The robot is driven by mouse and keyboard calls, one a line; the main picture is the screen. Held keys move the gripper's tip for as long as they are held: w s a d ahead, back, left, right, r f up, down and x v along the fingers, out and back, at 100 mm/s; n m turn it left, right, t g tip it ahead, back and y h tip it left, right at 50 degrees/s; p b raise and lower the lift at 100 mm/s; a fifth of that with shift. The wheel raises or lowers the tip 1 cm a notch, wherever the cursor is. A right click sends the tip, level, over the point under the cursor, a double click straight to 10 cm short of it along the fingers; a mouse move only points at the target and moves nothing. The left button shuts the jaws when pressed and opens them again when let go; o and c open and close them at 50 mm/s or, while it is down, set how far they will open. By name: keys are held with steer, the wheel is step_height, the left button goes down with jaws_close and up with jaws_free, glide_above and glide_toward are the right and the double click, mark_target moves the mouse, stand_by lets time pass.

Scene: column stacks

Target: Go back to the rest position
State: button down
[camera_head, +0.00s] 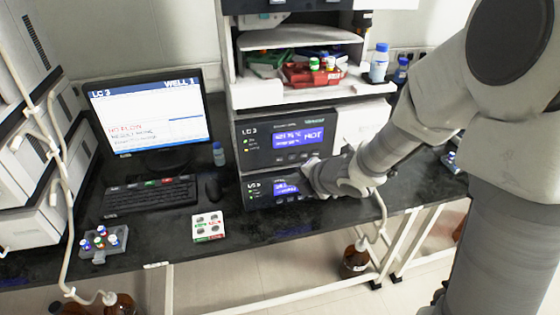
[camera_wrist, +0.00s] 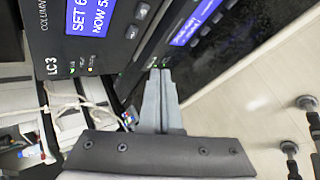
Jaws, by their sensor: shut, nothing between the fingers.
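My gripper shows in the wrist view (camera_wrist: 161,74) with its two grey fingers together and nothing between them. Its tips are close to the front of the lower LC 3 instrument module. In the head view my arm reaches in from the right, and its wrist is in front of the stack's right side; the fingertips are hard to make out there. The stack's upper module (camera_head: 285,138) has a lit blue display reading HOT. The lower module (camera_head: 262,190) has a smaller lit display, partly hidden by my wrist.
A monitor (camera_head: 150,115), keyboard (camera_head: 150,195) and mouse (camera_head: 212,190) stand on the black bench left of the stack. Brown bottles (camera_head: 355,260) stand below. Open floor lies before the bench.

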stand_by(0.7)
steer(key=s+d+r+m+t+h, duration=0.1)
steer(key=s+d+r+m+h, duration=0.25)
steer(key=d+r+m, duration=0.3)
steer(key=s+d+r+m+h, duration=0.2)
steer(key=d+r+m+h, duration=0.2)
steer(key=d+r+m, duration=0.3)
steer(key=s+r+m+g+y, duration=0.1)
steer(key=s+r+m+g, duration=0.1)
steer(key=s+m, duration=1.2)
steer(key=s+g, duration=0.1)
steer(key=s, duration=0.2)
steer(key=shift+s+a+r+m+p, duration=0.25)
steer(key=shift+s+a+m+p, duration=0.05)
steer(key=shift+s+m, duration=0.05)
steer(key=shift+d, duration=0.15)
